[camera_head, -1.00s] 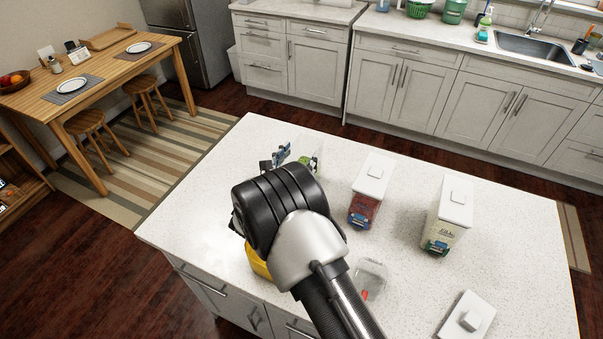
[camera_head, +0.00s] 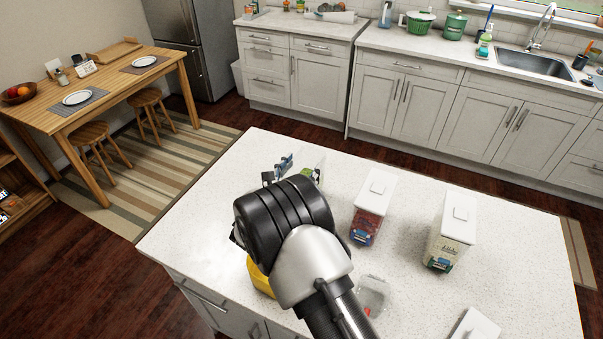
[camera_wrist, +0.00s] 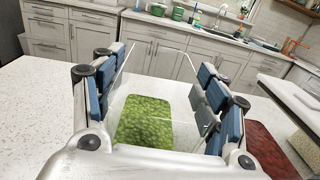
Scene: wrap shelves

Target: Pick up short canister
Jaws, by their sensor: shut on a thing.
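A clear, straight-sided canister with green contents (camera_wrist: 145,118) stands between my gripper's fingers in the wrist view. My gripper (camera_wrist: 165,95) is shut on it, with blue finger pads on both sides of its walls. No lid shows on it. In the head view, my own wrist hides most of this canister; a sliver of it (camera_head: 319,171) and a blue fingertip (camera_head: 284,164) show beyond my wrist. I cannot tell whether its base touches the counter.
On the white island (camera_head: 210,215) stand a white-lidded canister with red contents (camera_head: 365,228), a taller pale-filled one (camera_head: 447,245) and a small clear container (camera_head: 376,288). A yellow thing (camera_head: 258,278) is partly hidden. A white lid (camera_head: 478,328) lies front right.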

